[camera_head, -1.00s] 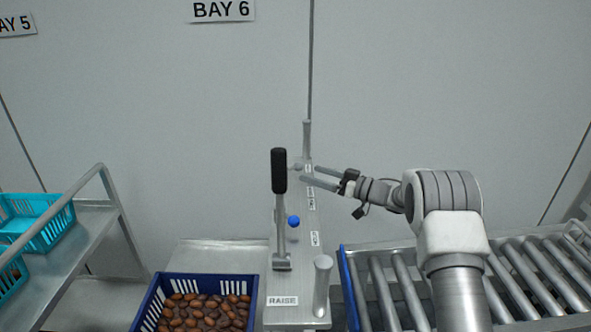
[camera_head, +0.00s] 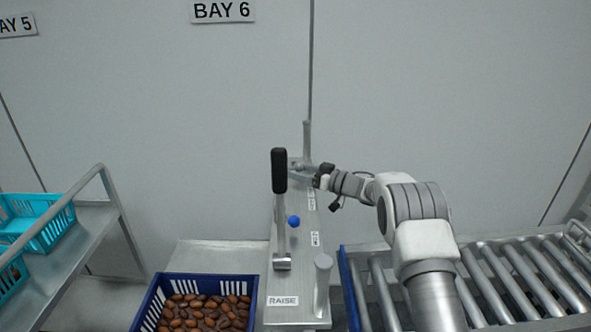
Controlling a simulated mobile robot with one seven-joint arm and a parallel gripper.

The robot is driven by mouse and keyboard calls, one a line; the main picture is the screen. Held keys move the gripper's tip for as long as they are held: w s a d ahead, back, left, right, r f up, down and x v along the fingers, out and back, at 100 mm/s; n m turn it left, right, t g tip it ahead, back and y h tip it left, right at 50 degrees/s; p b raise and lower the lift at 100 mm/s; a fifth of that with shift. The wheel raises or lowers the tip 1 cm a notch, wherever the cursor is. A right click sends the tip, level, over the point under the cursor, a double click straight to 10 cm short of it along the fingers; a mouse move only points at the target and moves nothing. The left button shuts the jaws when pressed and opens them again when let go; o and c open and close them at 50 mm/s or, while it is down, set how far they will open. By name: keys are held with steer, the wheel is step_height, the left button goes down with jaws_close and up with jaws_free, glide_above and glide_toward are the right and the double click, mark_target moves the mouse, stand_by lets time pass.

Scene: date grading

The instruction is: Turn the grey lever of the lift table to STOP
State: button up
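The lift table's narrow grey control panel (camera_head: 298,283) runs away from me in the middle. A tall lever with a black grip (camera_head: 279,170) stands at its near part, by a RAISE label (camera_head: 283,301). A blue ball knob (camera_head: 293,221) is just behind it. Several small labels farther back are too small to read. My gripper (camera_head: 297,168) is at the panel's far part, right beside and behind the black grip. Its fingers overlap the small grey lever end seen there earlier. The grey lever is not clearly distinguishable, and I cannot tell contact or finger gap.
Grey posts stand at the panel's near end (camera_head: 322,284) and far end (camera_head: 307,142). A blue crate of dates (camera_head: 254,295) is at front left. A roller conveyor (camera_head: 505,283) is at right, under my arm. A cart with turquoise crates (camera_head: 47,236) is at far left.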

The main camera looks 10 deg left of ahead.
steer(key=shift+w+d, duration=0.2)
steer(key=c, duration=0.5)
steer(key=shift+s+d+r+m+t+h, duration=0.1)
steer(key=shift+r+m+t+h, duration=0.15)
steer(key=shift+m+t, duration=0.35)
steer(key=shift+c, duration=0.5)
steer(key=shift+s+d+m+t+h, duration=0.1)
steer(key=shift+m+t+h, duration=0.3)
steer(key=shift+t, duration=0.4)
steer(key=shift+c, duration=0.2)
steer(key=shift+s+d+f+m+t+h+b, duration=0.15)
steer(key=shift+s+m+t+h+b, duration=0.1)
steer(key=shift+m+t+h+b, duration=0.55)
steer(key=shift+s+f+m+t+h+b, duration=0.15)
steer(key=shift+m+t+h+b, duration=0.35)
steer(key=shift+t, duration=0.6)
steer(key=shift+c, duration=0.3)
steer(key=o, duration=1.3)
steer(key=shift+d, duration=0.1)
steer(key=shift+s+d, duration=0.1)
steer(key=shift+s, duration=0.05)
steer(key=v, duration=1.7)
steer(key=shift+s+f, duration=0.1)
steer(key=shift+s, duration=0.05)
